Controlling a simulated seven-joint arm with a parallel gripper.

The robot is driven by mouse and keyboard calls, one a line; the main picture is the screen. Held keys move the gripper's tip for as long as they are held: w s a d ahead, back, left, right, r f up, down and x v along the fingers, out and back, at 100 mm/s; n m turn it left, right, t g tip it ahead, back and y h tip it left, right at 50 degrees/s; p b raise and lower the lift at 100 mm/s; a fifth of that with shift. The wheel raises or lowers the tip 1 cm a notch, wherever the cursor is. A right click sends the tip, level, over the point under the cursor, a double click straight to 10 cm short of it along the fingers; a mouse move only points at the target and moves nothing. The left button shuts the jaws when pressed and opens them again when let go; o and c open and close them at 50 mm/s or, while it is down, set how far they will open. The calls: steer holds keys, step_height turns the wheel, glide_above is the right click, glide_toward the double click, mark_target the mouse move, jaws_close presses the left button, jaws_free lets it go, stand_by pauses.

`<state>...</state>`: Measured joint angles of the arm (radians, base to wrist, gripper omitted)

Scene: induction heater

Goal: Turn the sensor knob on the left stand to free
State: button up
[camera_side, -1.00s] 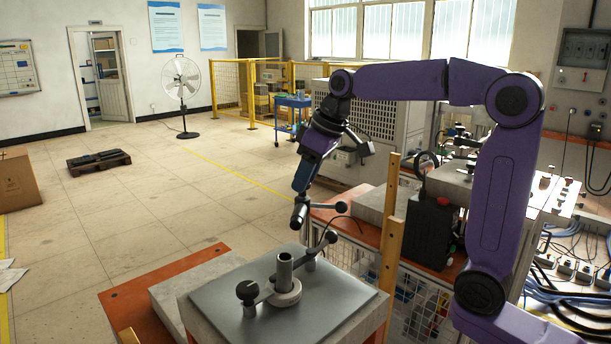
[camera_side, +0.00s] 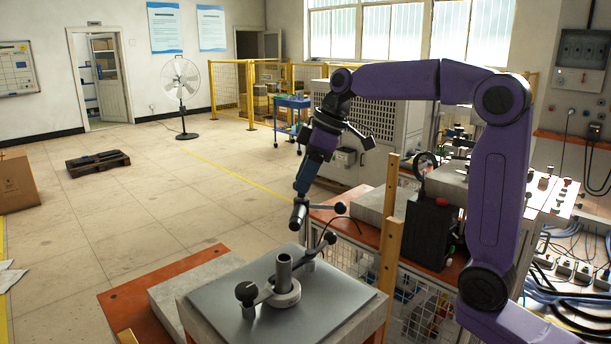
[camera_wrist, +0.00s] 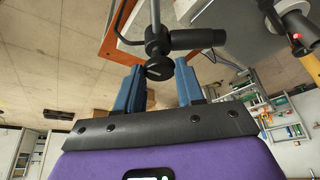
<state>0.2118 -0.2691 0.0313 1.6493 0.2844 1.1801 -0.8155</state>
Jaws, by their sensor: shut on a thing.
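The sensor knob (camera_wrist: 160,69) is small, round and black, and sits on a black clamp with a thin metal rod. My gripper (camera_wrist: 161,80) has its two blue fingers on either side of the knob and is shut on it. A dark cylindrical probe (camera_wrist: 198,38) sticks out from the clamp to the right in the wrist view. In the side view, my gripper (camera_side: 302,188) points down at the clamp's metal-ended cylinder (camera_side: 298,214), above the far edge of the left stand's plate (camera_side: 330,298). The fingers largely hide the knob there. I cannot read the knob's setting.

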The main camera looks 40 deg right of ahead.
steer(key=o, duration=1)
steer(key=shift+o, duration=0.2)
steer(key=v, duration=1.7)
steer(key=shift+s+r, duration=0.15)
steer(key=shift+s, duration=0.05)
steer(key=shift+d, duration=0.1)
